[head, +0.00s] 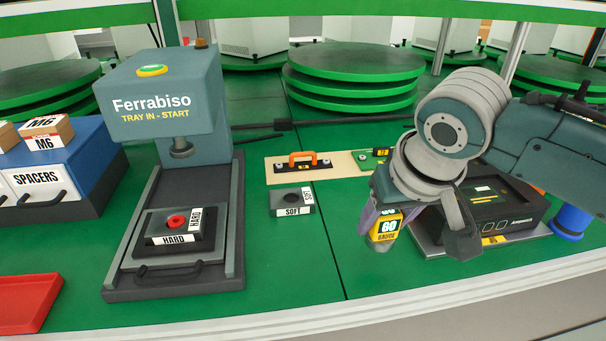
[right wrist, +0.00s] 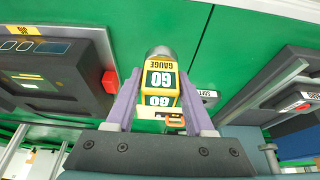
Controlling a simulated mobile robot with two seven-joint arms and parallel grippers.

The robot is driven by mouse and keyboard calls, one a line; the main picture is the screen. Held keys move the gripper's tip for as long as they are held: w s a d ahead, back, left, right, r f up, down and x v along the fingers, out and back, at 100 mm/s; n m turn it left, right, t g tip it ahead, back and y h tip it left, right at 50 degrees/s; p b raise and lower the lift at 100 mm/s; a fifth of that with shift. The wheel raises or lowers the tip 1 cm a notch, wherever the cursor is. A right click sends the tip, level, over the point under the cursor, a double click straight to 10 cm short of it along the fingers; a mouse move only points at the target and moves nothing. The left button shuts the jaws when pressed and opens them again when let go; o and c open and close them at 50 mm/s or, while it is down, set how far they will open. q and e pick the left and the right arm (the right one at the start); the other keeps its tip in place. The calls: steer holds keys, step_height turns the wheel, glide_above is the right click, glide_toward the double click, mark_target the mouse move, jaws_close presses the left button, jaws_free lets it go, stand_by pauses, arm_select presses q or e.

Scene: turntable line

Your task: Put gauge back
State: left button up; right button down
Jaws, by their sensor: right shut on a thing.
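The gauge (head: 385,228) is a yellow block with a white and green GO label and a grey rounded end. My right gripper (head: 384,212) is shut on it and holds it above the green bench, to the left of the black instrument. In the right wrist view the gauge (right wrist: 160,84) sits between the two purple fingers, its grey end pointing away from the palm. Its label reads upside down there. My left gripper is not in view.
A beige board (head: 342,168) with an orange-handled piece lies behind the gauge. A block marked SOFT (head: 292,201) stands left of it. The Ferrabiso press (head: 165,100) holds a HARD block on its tray. A black instrument (head: 510,212) stands right. Front middle bench is clear.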

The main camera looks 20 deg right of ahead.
mark_target(383, 237)
steer(key=shift+f+b, duration=0.75)
steer(key=shift+f, duration=1.45)
steer(key=shift+f, duration=0.1)
steer(key=shift+c, duration=1.4)
jaws_free()
steer(key=shift+f, duration=0.1)
steer(key=shift+r, duration=0.3)
steer(key=p+v, duration=0.5)
steer(key=v, duration=0.6)
steer(key=s+a+n, duration=0.2)
steer(key=s, duration=0.6)
steer(key=s+a+n+y, duration=0.1)
steer(key=s+a+n, duration=0.1)
steer(key=s, duration=0.6)
steer(key=shift+s+a+r+n+g, duration=0.25)
steer(key=shift+s+a+n+g, duration=0.15)
steer(key=shift+a, duration=0.15)
